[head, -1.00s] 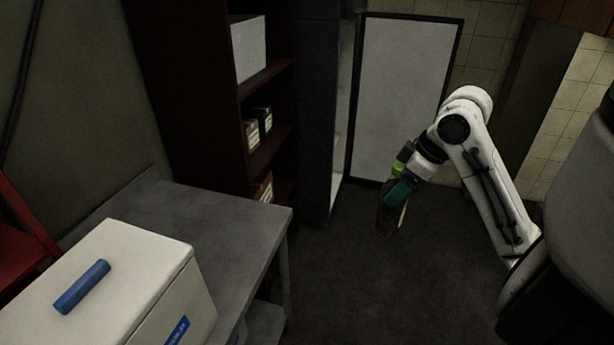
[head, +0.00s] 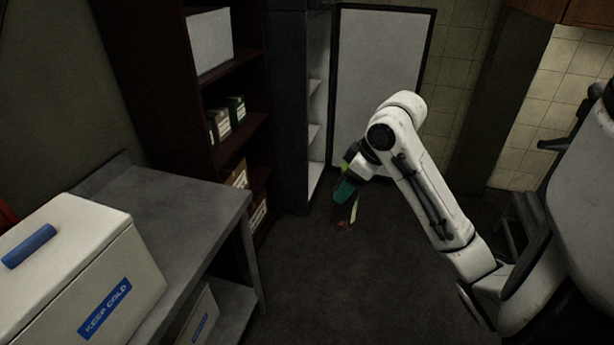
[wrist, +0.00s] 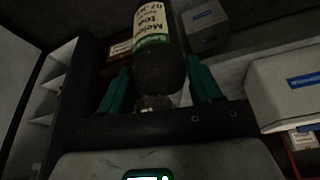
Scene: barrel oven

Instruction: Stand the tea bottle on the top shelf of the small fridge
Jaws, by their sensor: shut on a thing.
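The tea bottle (wrist: 158,50) is dark with a cream and green label. It sits between the teal fingers of my gripper (wrist: 158,88) in the wrist view. In the head view my gripper (head: 345,190) is shut on the bottle (head: 346,213), which hangs above the floor, partly hidden by the fingers. The small fridge (head: 288,110) stands ahead and left of my gripper, with its white door (head: 380,90) swung open to the right. Its white shelves (head: 314,130) show edge-on in the head view, and also at the left of the wrist view (wrist: 50,85).
A dark bookcase (head: 235,140) with boxes stands left of the fridge. A grey table (head: 185,205) with a white "KEEP COLD" cooler (head: 80,250) is at the left front. The dark floor (head: 310,270) between the table and my arm is clear.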

